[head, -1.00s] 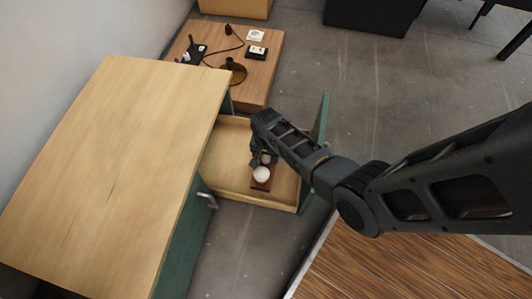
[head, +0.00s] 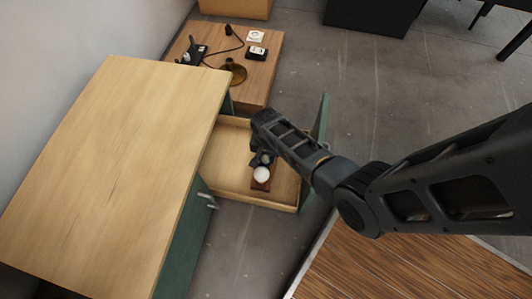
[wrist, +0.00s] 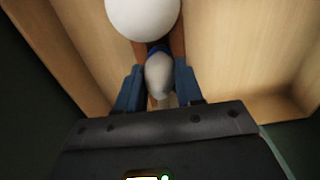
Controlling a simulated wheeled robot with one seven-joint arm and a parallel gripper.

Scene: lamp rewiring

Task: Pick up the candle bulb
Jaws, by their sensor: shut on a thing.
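The candle bulb (wrist: 158,76), a whitish pointed bulb, sits between the two blue fingers of my gripper (wrist: 157,86) in the wrist view. The fingers are shut on it. In the head view my gripper (head: 262,158) is low inside the open drawer, and the candle bulb is mostly hidden by it. A round white globe bulb (wrist: 143,14) is right beside the candle bulb; it also shows in the head view (head: 262,174). A reddish-brown holder (head: 260,186) lies under the bulbs. I cannot tell whether the candle bulb is clear of it.
The drawer (head: 225,175) has wooden walls close around my gripper and a green front (head: 321,118). The green cabinet's wooden top (head: 120,150) is at left. A low table (head: 262,90) with lamp parts stands behind.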

